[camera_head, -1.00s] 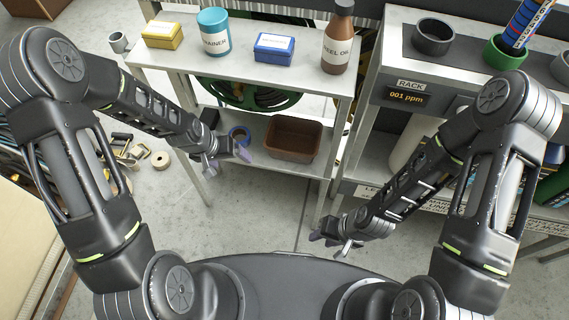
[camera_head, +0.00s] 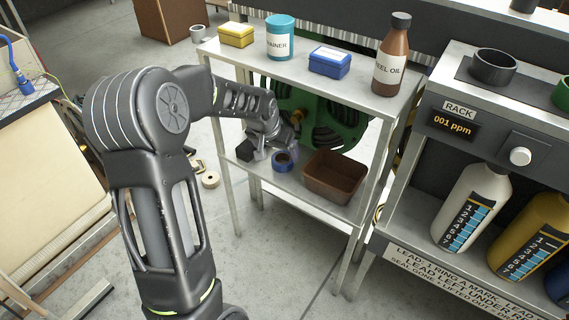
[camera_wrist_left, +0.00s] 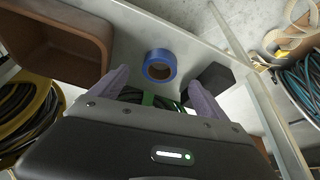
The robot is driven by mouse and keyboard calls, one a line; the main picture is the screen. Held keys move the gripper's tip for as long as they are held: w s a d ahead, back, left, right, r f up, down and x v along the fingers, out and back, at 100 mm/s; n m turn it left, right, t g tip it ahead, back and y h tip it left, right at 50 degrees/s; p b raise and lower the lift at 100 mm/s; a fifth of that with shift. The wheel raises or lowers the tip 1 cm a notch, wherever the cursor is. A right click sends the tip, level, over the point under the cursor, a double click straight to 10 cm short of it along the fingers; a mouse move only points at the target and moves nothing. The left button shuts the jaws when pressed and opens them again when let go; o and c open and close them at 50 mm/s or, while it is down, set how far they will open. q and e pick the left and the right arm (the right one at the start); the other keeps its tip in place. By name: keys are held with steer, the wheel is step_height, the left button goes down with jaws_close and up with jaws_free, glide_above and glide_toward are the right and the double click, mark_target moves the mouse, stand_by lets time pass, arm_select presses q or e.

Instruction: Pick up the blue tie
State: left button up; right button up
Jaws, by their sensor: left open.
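The blue tie (camera_head: 290,160) is a small blue ring on the lower shelf of the metal stand, left of the brown bin. It also shows in the left wrist view (camera_wrist_left: 160,54), lying flat just ahead of the fingertips and between their lines. My left gripper (camera_wrist_left: 158,82) is open and empty, its two pale purple fingers spread wide. In the head view my left gripper (camera_head: 282,141) is over the lower shelf, close to the tie, with its fingers hard to make out. My right gripper is not in view.
A brown bin (camera_head: 313,189) stands right of the tie. A black block (camera_head: 245,151) sits left of it, close to one finger in the wrist view. The upper shelf (camera_head: 345,92) holds boxes, a tin and a bottle. A green reel (camera_head: 340,128) is behind.

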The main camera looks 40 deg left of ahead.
mark_target(282, 159)
arm_select(q)
steer(key=shift+w+a+f, duration=0.1)
steer(key=shift+w+f, duration=0.2)
steer(key=shift+f, duration=0.35)
steer(key=b+x, duration=0.2)
steer(key=x, duration=0.3)
steer(key=shift+w+a, duration=0.1)
steer(key=shift+w, duration=0.15)
steer(key=c, duration=1.5)
steer(key=shift+o, duration=0.2)
steer(key=shift+s+r, duration=0.1)
